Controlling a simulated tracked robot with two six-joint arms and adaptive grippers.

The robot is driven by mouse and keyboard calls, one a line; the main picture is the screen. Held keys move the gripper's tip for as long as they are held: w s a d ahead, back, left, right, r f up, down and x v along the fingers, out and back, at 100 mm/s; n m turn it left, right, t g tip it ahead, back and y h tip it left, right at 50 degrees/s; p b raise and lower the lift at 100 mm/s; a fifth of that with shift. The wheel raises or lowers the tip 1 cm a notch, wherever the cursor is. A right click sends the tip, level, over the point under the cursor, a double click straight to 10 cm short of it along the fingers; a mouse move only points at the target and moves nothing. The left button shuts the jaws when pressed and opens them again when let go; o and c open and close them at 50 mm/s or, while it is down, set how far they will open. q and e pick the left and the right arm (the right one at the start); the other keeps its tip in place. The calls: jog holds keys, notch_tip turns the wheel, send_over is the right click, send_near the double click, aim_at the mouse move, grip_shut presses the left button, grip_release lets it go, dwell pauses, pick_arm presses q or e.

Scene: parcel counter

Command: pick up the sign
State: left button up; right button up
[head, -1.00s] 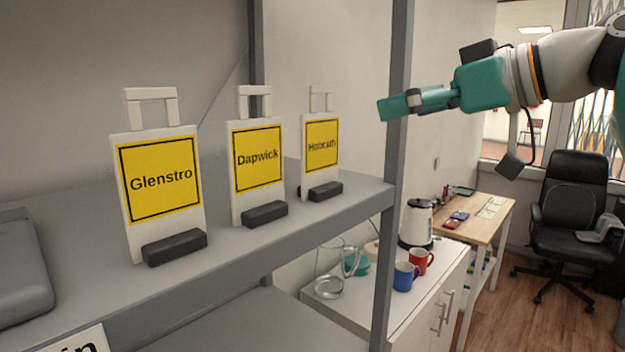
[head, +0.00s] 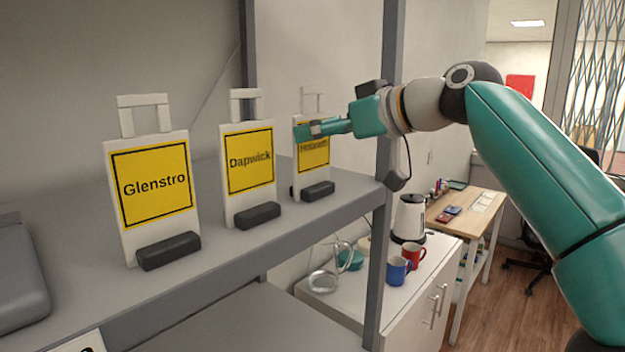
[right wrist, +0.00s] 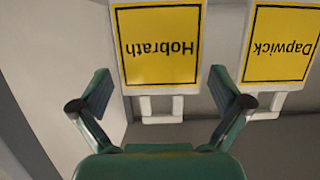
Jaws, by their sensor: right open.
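My left gripper is not in view.
A grey shelf post (head: 385,150) stands close to my right forearm. Below on a white cabinet are a glass jug (head: 322,268), a kettle (head: 409,218), a blue mug (head: 398,270) and a red mug (head: 414,255). A grey object (head: 20,275) lies at the shelf's left.

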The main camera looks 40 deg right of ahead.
jog(key=x, duration=0.2)
jog(key=shift+w+f, duration=0.1)
jog(key=shift+w, duration=0.25)
jog(key=c, duration=1.3)
jog(key=shift+c, duration=0.2)
notch_tip(320, 180, up, 10)
jog(key=p, duration=0.6)
